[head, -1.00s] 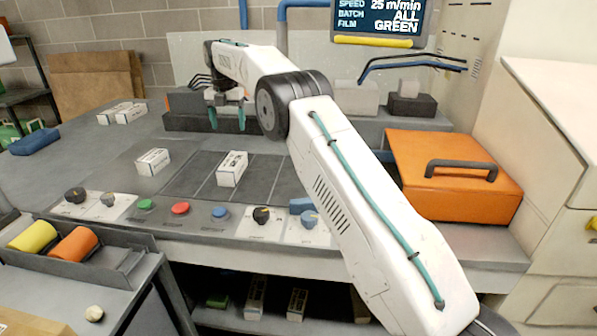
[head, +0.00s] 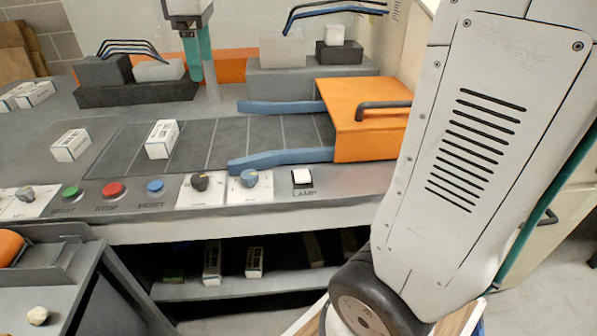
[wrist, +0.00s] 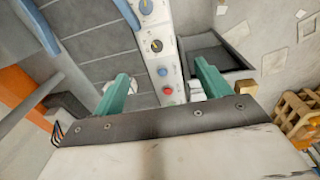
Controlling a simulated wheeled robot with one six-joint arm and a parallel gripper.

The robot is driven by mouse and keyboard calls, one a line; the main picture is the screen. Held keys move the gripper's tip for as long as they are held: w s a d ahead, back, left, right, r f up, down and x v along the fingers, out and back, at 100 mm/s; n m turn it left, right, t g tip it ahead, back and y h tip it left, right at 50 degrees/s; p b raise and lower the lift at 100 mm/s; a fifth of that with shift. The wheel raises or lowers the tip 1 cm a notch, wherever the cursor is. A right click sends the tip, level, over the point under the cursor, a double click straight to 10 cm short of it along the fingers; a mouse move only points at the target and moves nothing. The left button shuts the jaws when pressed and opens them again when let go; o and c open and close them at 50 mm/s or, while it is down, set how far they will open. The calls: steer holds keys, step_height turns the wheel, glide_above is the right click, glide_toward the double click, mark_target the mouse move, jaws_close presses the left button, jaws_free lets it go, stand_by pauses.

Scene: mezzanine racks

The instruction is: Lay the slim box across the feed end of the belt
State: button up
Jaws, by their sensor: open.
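The dark belt (head: 232,136) runs across the grey bench toward an orange hood (head: 366,112) at its right end. A small white printed box (head: 162,139) lies on the belt's left part. Another white box (head: 71,145) lies on the bench left of the belt. I cannot tell which is the slim box. My gripper (head: 199,74) hangs behind the belt in the head view, its teal fingers pointing down. In the wrist view my gripper (wrist: 162,82) is open and empty above the bench. White pieces there are partly hidden by the fingers.
Two blue guide rails (head: 280,158) flank the belt before the hood. Grey blocks (head: 135,85) with dark cables stand behind. More white boxes (head: 28,96) lie far left. Knobs and buttons (head: 113,190) line the front edge. An under-shelf (head: 235,290) holds further boxes.

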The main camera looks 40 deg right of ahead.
steer(key=s+f+m, duration=0.5)
steer(key=s+f, duration=0.1)
steer(key=s, duration=0.6)
steer(key=s+f+m, duration=0.5)
steer(key=s+f, duration=0.1)
steer(key=s, duration=0.6)
steer(key=shift+s+d+f+m+t, duration=0.3)
steer(key=shift+s, duration=0.1)
